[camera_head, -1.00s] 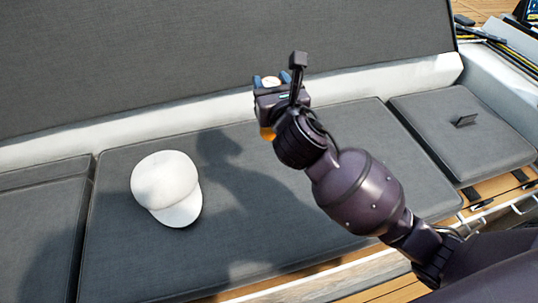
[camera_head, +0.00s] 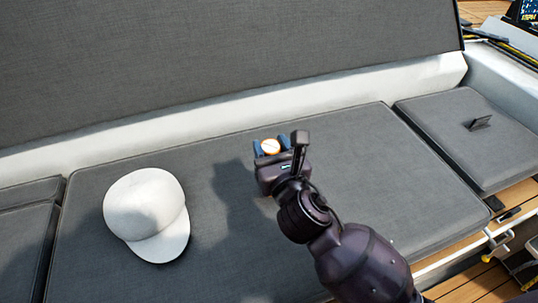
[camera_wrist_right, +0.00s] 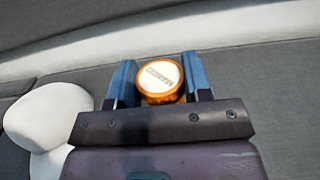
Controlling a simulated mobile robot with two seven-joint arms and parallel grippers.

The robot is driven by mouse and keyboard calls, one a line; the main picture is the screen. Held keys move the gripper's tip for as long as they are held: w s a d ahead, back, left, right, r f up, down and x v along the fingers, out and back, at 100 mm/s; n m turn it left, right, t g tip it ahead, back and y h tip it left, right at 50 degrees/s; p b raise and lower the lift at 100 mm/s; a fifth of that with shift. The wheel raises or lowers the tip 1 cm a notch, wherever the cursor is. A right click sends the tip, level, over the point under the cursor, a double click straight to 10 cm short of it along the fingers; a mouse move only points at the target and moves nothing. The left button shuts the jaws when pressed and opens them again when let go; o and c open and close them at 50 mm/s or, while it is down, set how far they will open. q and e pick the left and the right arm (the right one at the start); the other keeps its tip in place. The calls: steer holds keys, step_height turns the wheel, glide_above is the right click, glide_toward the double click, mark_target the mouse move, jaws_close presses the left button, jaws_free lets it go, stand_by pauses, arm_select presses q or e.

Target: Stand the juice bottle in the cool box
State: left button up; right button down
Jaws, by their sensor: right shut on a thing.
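The juice bottle shows as an orange and white cap (camera_head: 270,146) between the blue fingers of my right gripper (camera_head: 270,148) in the head view. The right wrist view shows the same round cap (camera_wrist_right: 158,80) from above, between the two fingers (camera_wrist_right: 158,84). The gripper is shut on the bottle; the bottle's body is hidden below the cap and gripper. It is over the middle of the grey bench cushion (camera_head: 350,180); I cannot tell its height above it. I see no cool box in these frames. My left gripper is not in view.
A white cap hat (camera_head: 146,212) lies on the cushion to the left. A tall grey backrest (camera_head: 220,60) rises behind. A grey cushioned lid with a small dark tab (camera_head: 478,123) is at the right. The cushion between hat and gripper is clear.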

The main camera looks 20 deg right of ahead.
step_height(320, 180, down, 3)
steer(key=shift+b, duration=0.4)
steer(key=shift+r, duration=0.3)
steer(key=shift+f, duration=0.1)
steer(key=c, duration=0.5)
jaws_free()
steer(key=shift+f, duration=0.1)
steer(key=shift+c, duration=0.2)
